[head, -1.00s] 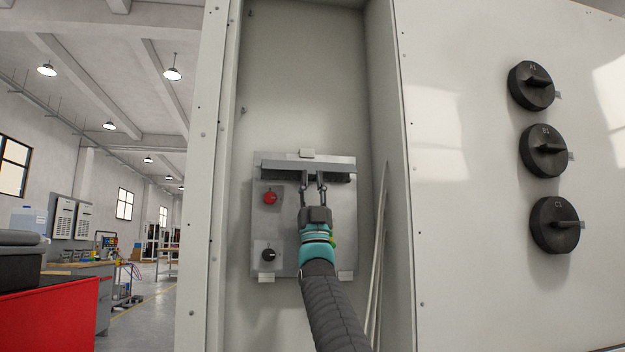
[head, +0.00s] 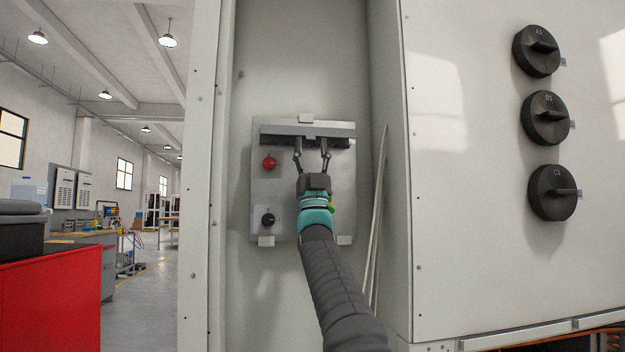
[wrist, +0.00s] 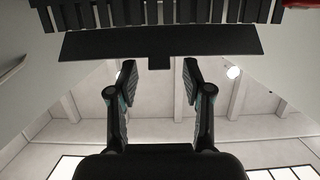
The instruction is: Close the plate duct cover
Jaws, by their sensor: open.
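The grey metal plate (head: 290,190) is fixed inside a tall cabinet recess in the head view. A horizontal duct (head: 345,141) runs along its upper part; the wrist view shows the duct's dark slotted wall (wrist: 170,12). The duct cover (wrist: 110,45) is a dark flat strip with a small central tab, alongside the slotted wall with a narrow gap between. My gripper (head: 312,152) is open and empty in front of the duct. In the wrist view its fingertips (wrist: 156,75) are apart, one on each side of the tab. I cannot tell whether they touch the cover.
A red knob (head: 269,163) and a black knob (head: 268,219) are left of my gripper on the plate. Pale cables (head: 378,220) run down the recess's right side. The cabinet's right face carries large black rotary switches (head: 547,118). A red cabinet (head: 50,305) stands at lower left.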

